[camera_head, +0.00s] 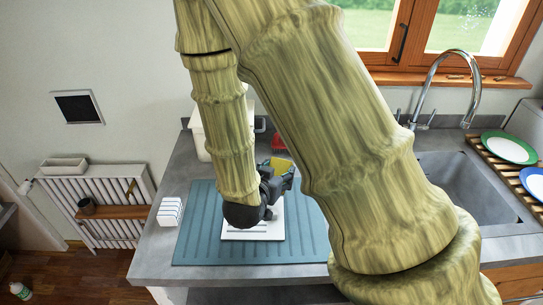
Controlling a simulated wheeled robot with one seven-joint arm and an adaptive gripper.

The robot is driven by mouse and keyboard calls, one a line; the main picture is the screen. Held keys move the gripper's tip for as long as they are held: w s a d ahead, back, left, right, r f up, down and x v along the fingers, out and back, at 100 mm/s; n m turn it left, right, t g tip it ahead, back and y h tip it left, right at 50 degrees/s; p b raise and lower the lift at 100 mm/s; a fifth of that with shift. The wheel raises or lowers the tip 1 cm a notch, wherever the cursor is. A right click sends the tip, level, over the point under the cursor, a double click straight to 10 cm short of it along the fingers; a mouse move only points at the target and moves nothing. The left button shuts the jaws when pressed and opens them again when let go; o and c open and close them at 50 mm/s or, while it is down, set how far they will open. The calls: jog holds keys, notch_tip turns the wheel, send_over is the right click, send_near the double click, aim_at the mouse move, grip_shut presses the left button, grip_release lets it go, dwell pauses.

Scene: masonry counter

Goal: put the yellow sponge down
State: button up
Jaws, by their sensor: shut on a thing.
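My gripper (281,178) is over the counter, shut on the yellow sponge (279,162). Only part of the sponge shows, as the dark gripper body hides the rest. Below my gripper a white board (253,232) lies on the blue-grey ribbed mat (200,235). I cannot tell whether the sponge touches anything beneath it.
A small white striped block (171,212) stands at the mat's left edge. A red thing (279,142) is behind my gripper. The sink (455,180) with its tap (461,60) and a rack with plates (510,147) are on the right. The mat's left part is clear.

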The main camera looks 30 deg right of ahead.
jog(key=w+d+p, duration=0.1)
jog(key=w+d, duration=0.1)
jog(key=w, duration=0.2)
jog(key=w+d+f+p, duration=0.1)
jog(key=w+d, duration=0.1)
jog(key=w, duration=0.2)
jog(key=w+d+p, duration=0.2)
jog(key=w, duration=0.2)
jog(key=shift+d+f, duration=0.15)
jog(key=shift+d, duration=0.2)
jog(key=shift+w+d+p, duration=0.35)
jog(key=shift+w+p, duration=0.05)
jog(key=shift+w, duration=0.1)
jog(key=shift+w+d+f, duration=0.1)
jog(key=shift+w+f, duration=0.1)
jog(key=shift+f, duration=0.05)
notch_tip(320, 180, down, 2)
jog(key=shift+w+f+p, duration=0.1)
jog(key=shift+p, duration=0.75)
jog(key=shift+f, duration=0.25)
jog(key=shift+f, duration=0.2)
jog(key=o, duration=0.8)
